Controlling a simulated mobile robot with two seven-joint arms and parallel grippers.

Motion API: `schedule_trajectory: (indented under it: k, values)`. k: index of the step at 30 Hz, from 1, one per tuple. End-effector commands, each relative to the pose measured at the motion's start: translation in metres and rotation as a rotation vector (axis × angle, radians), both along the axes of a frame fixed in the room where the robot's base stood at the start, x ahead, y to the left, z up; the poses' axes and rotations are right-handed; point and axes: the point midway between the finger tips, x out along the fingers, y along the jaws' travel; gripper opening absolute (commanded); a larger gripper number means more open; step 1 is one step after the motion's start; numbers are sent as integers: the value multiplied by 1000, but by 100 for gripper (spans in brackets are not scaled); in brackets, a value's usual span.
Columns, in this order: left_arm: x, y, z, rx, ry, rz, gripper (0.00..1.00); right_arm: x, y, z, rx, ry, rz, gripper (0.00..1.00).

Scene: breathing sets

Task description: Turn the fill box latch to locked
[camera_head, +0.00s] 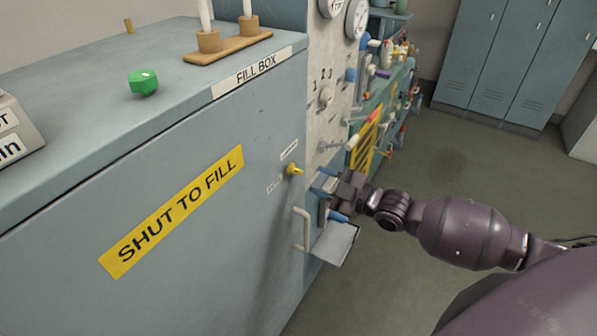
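The fill box (215,175) is the large blue-grey cabinet at the left and centre, with a "FILL BOX" label on its top edge. Its small yellow latch (294,170) sits near the right edge of the front, between two small white labels too small to read. A pale bar handle (303,229) is below it. My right gripper (324,190) comes in from the right, with blue-tipped fingers apart. It is just right of the latch and a little lower, with a visible gap, and appears empty. My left gripper is out of view.
A yellow "SHUT TO FILL" sign (174,211) marks the front. A green knob (143,82) and a wooden stand (228,48) are on top. A gauge panel (331,90) and cluttered bench stand close behind my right gripper. Lockers (498,60) are farther back; the floor at right is open.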

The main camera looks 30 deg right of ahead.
Motion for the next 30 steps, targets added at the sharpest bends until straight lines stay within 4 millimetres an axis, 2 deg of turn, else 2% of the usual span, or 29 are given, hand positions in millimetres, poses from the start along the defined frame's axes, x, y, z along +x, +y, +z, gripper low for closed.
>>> schedule_trajectory:
  k: [6, 12, 25, 30]
  values:
    - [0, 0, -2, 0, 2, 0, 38, 31, 18, 0, 0, -1, 1, 40]
    - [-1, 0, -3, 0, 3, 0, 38, 49, 29, 0, 0, 1, 1, 40]
    - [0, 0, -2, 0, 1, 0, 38, 55, 33, 0, -1, 2, 0, 40]
    - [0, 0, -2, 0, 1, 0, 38, 55, 33, 0, -1, 2, 1, 16]
